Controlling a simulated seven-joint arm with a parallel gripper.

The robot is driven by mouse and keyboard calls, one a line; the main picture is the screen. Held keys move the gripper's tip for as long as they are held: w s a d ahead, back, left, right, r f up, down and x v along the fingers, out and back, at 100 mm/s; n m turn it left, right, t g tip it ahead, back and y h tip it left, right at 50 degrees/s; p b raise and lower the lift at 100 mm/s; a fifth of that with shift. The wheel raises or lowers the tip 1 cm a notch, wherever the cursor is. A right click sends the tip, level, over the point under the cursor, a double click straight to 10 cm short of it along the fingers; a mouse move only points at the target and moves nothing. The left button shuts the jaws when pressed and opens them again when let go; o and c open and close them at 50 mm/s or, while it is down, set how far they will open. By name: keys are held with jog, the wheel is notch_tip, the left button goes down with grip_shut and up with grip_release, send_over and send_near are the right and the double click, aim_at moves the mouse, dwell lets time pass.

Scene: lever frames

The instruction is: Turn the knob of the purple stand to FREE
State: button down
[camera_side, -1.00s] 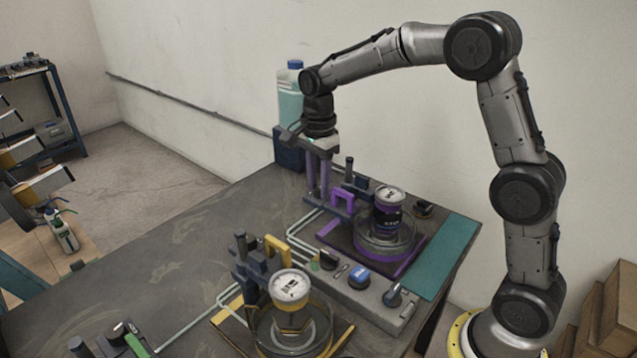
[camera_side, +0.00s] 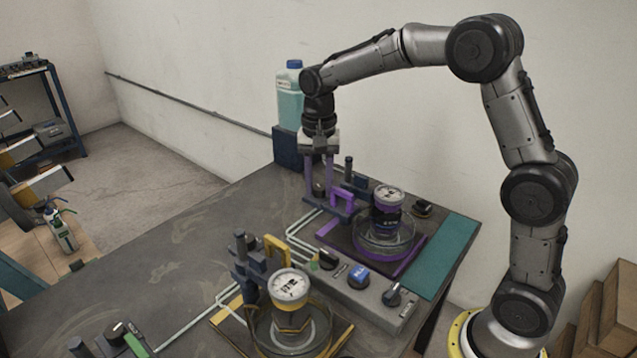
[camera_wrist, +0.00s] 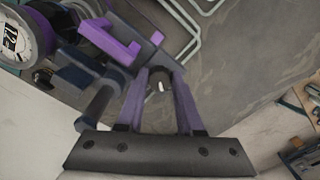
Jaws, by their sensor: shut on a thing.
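The purple stand (camera_side: 336,238) is on the bench right of centre in the side view, with a dark-labelled jar (camera_side: 388,212) in its clear round dish. A dark upright block with a purple bracket (camera_side: 347,197) is at its back left; the bracket also shows in the wrist view (camera_wrist: 108,40). My gripper (camera_side: 320,193) points straight down there, its two purple fingers shut on the dark knob (camera_wrist: 158,82). The knob shows between the fingers in the wrist view, with a small light mark. Fingers hide its sides; no FREE lettering is readable.
A yellow stand (camera_side: 277,248) with a jar is in front. A grey control box (camera_side: 375,300) with a blue button and knobs lies between the stands. A teal bottle (camera_side: 290,95) stands behind my gripper.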

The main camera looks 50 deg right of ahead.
aim_at(320, 188)
jog(key=n, duration=0.6)
jog(key=shift+r, duration=0.15)
jog(key=shift+n, duration=0.3)
jog(key=c, duration=0.8)
grip_release()
jog(key=shift+c, duration=0.2)
notch_tip(320, 188, up, 14)
jog(key=shift+s, duration=0.1)
